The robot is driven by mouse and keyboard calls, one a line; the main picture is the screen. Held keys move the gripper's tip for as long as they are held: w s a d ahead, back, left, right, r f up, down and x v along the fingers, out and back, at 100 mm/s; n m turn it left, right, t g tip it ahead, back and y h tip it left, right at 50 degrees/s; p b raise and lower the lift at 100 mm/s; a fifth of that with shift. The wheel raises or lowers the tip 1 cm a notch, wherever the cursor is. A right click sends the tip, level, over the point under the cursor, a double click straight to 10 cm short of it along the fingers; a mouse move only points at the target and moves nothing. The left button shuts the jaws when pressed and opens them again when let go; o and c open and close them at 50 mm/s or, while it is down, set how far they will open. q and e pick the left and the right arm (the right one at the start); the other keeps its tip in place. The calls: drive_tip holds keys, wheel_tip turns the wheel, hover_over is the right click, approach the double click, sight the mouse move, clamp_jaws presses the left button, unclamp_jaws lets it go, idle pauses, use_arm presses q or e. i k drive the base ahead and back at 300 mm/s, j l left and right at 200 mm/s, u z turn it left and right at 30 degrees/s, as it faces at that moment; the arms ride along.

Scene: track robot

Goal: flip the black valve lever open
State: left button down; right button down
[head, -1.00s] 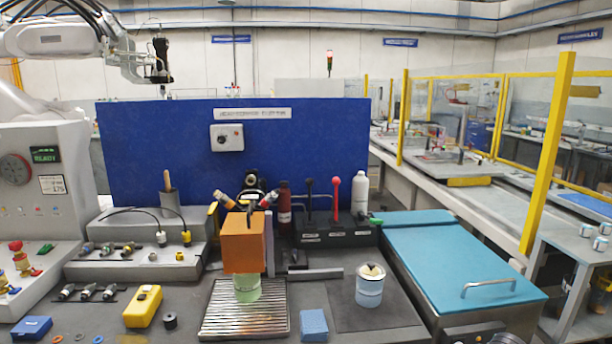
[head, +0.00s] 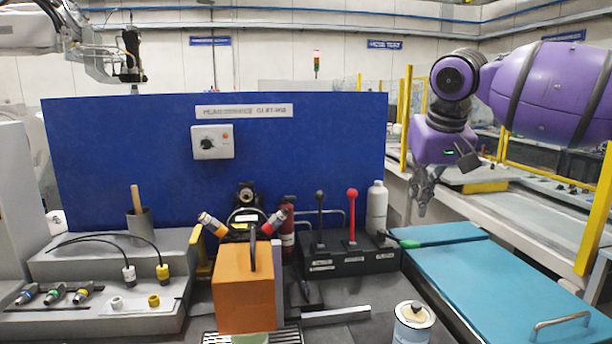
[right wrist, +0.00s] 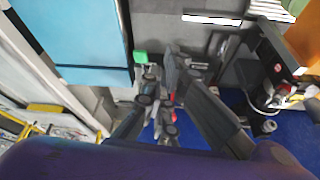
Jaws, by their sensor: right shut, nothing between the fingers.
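A black lever (head: 320,218) with a round knob stands upright on a black box (head: 345,262) with white labels. A red lever (head: 352,215) stands upright to its right on the same box. My right gripper (head: 422,203) hangs from the purple arm at right, fingers down, shut and empty. It is right of the levers and the white bottle, above the turquoise lid, and touches nothing that I can see. The right wrist view also shows the gripper (right wrist: 172,105), but which lever parts lie beyond it I cannot tell.
A white bottle (head: 376,208) stands between the levers and my right gripper. A green-tipped handle (head: 408,243) sticks out beside the box. A turquoise lid (head: 480,270) lies at right. An orange block (head: 243,290) stands front left of the levers. A blue panel (head: 120,150) rises behind.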

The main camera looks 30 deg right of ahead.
sight(319, 196)
drive_tip(key=i, duration=1.3)
